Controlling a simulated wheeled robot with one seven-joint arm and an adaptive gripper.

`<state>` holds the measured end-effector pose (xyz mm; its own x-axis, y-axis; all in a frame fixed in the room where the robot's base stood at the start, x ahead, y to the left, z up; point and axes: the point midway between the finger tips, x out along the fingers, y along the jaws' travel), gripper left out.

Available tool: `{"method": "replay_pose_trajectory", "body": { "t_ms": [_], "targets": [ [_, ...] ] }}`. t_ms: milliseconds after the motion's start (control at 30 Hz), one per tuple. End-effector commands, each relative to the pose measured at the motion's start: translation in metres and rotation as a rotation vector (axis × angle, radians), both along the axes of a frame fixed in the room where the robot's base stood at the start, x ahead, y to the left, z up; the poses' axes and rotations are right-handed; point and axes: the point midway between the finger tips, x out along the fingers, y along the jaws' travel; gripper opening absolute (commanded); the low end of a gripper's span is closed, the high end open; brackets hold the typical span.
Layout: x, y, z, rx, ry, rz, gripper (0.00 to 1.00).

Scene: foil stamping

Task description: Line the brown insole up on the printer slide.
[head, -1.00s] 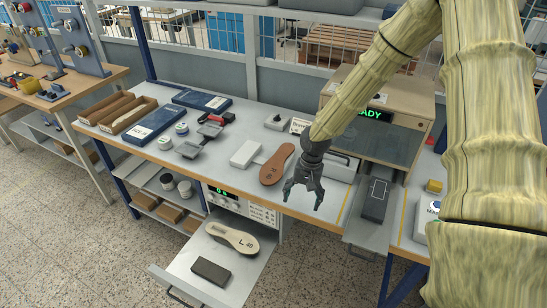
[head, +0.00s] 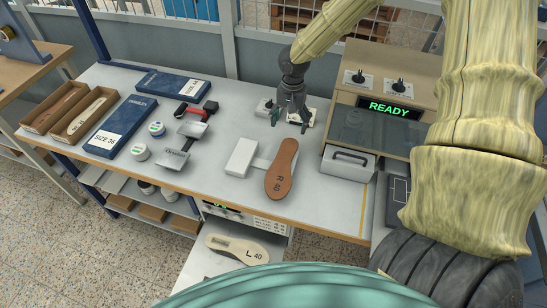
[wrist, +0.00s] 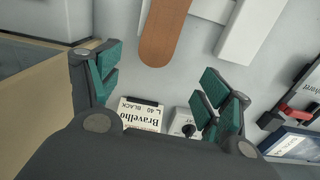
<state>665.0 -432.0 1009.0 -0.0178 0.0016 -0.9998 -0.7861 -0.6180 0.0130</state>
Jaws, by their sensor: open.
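The brown insole (head: 282,168), marked R 40, lies flat on the grey worktable, beside a white block. In the wrist view one rounded end of the insole (wrist: 163,35) shows at the top, beyond my fingertips. My gripper (head: 288,122) is open and empty, behind the insole on the far side of the table. In the wrist view its green-padded fingers (wrist: 162,78) are wide apart with bare table between them. The printer slide with its dark plate (head: 397,190) shows partly at the right, below the READY display (head: 389,109); my arm hides some of it.
A grey block with a handle (head: 348,162) stands right of the insole. A white block (head: 241,157) is at its left. An order card (wrist: 140,114) reading Bravelho L 40 BLACK and a knob box (wrist: 183,122) are near my gripper. A beige insole (head: 237,247) lies in the drawer below.

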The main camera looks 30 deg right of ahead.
Motion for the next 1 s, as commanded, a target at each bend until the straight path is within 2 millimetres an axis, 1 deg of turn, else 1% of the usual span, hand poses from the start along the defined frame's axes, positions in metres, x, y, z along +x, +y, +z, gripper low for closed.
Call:
{"method": "replay_pose_trajectory", "body": {
  "t_ms": [33, 100, 200, 300, 400, 500, 667, 833, 1000],
  "targets": [
    [-0.005, 0.001, -0.002, 0.001, 0.000, 0.003, 0.78],
    [-0.008, 0.002, -0.007, 0.003, -0.005, 0.004, 0.78],
    [-0.009, 0.003, -0.017, 0.003, -0.005, 0.005, 0.78],
    [-0.004, 0.002, -0.029, 0.002, 0.000, 0.004, 0.78],
    [0.005, 0.002, -0.041, 0.000, 0.008, 0.004, 0.78],
    [0.012, 0.002, -0.050, 0.000, 0.013, 0.004, 0.78],
    [0.014, 0.001, -0.055, -0.001, 0.016, 0.003, 0.78],
    [0.009, 0.000, -0.059, 0.000, 0.014, 0.001, 0.78],
    [0.011, 0.001, -0.071, 0.000, 0.016, 0.000, 0.78]
  ]
}}
